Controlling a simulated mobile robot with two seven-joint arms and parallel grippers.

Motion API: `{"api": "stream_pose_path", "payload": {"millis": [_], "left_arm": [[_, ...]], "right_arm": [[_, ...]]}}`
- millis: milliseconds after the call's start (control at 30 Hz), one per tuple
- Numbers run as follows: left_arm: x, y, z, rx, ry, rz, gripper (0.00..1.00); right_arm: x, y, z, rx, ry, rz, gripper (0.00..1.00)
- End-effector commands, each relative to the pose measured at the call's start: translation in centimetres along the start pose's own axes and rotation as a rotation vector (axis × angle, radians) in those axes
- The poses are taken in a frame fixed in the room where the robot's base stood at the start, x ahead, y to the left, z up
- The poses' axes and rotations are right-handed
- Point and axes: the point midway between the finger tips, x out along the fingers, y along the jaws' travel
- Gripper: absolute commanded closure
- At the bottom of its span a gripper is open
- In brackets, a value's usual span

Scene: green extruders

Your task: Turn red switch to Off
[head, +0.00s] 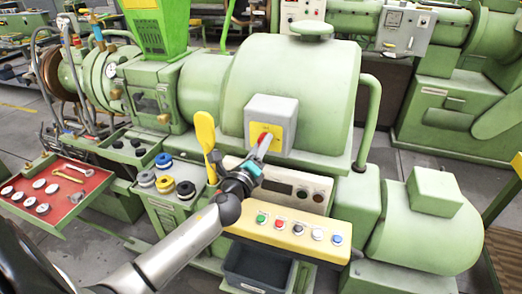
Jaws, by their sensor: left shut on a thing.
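The red switch (264,136) sits on a yellow plate (275,137) on the front of a grey box (285,106), which is fixed to the large green machine. My left gripper (263,144) reaches up to it from below, with its fingers closed at the switch. The fingers partly cover the switch, so its exact angle and any markings are hard to tell. My right gripper is not in view.
A yellow paddle-shaped piece (205,132) stands just left of my gripper. Below is a yellow panel (275,236) with several coloured buttons. A red tray (75,202) with tools and round parts is at left. Green machinery (440,100) fills the back right.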

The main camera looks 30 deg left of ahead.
Motion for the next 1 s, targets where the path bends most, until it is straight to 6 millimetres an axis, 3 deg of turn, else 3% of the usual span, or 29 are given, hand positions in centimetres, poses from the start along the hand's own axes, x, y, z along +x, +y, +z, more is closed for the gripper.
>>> {"api": "stream_pose_path", "payload": {"millis": [500,1000], "left_arm": [[-0.1,0.2,-0.1,-0.408,-0.021,0.008,1.0],[-0.1,0.2,-0.2,-0.532,-0.026,0.011,1.0]], "right_arm": [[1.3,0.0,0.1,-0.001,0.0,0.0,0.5],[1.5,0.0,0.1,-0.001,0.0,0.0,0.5]]}}
